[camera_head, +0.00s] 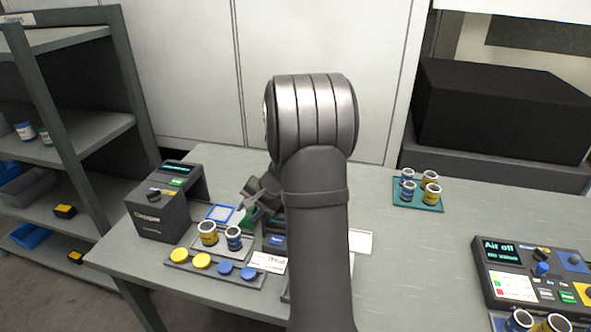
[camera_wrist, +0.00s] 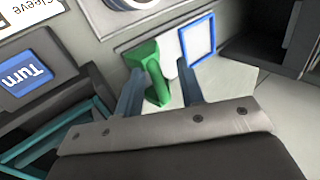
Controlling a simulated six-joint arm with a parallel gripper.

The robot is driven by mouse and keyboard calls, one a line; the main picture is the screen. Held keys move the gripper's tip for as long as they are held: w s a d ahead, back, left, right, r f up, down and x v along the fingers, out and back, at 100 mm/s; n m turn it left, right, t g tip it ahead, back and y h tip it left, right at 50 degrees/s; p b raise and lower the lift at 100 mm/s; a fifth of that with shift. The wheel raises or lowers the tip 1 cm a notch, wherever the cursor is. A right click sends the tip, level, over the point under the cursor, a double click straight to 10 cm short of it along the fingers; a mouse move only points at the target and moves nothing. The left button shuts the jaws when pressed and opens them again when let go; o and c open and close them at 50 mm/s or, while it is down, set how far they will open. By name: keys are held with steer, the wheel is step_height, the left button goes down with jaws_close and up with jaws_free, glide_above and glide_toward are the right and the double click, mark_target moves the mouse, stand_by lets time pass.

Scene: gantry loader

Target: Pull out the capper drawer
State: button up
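The capper (camera_head: 158,212) is a dark box at the table's left end. Its drawer (camera_head: 219,213) is a pale plate with a blue square outline, sticking out to the right of the box. The drawer also shows in the wrist view (camera_wrist: 198,39). A green handle (camera_wrist: 150,70) stands at the drawer's near end; in the head view it is partly hidden by my gripper (camera_head: 250,197). In the wrist view my gripper (camera_wrist: 160,80) is open, with the handle between its two blue-grey fingers. The handle lies nearer the left finger, with a gap on the right.
A yellow-banded jar (camera_head: 208,232) and a blue-banded jar (camera_head: 233,238) stand close in front. Yellow and blue caps lie on a strip (camera_head: 214,268). A blue Turn button (camera_wrist: 28,77) is beside my gripper. A teal tray (camera_head: 417,205) of jars and a control panel (camera_head: 538,278) are at right.

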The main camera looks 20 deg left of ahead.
glide_above(213, 217)
steer(key=shift+s+r, duration=0.1)
steer(key=shift+r, duration=0.15)
steer(key=v, duration=1.7)
steer(key=s+d+r+n+h, duration=0.15)
steer(key=s+n+h, duration=0.6)
steer(key=n, duration=1.05)
step_height(213, 217, down, 9)
step_height(213, 217, up, 9)
steer(key=d, duration=0.1)
steer(key=w+d+r+m+t+y, duration=0.1)
steer(key=w+d+r+m, duration=0.1)
steer(key=d, duration=0.5)
steer(key=w+d+r+m+t+y, duration=0.1)
steer(key=w+d+r+m, duration=0.2)
steer(key=d, duration=0.4)
steer(key=w+d+r+m+y, duration=0.2)
steer(key=d+m, duration=0.3)
steer(key=d, duration=0.3)
steer(key=shift+w+r+t, duration=0.4)
steer(key=shift+w+r, duration=0.25)
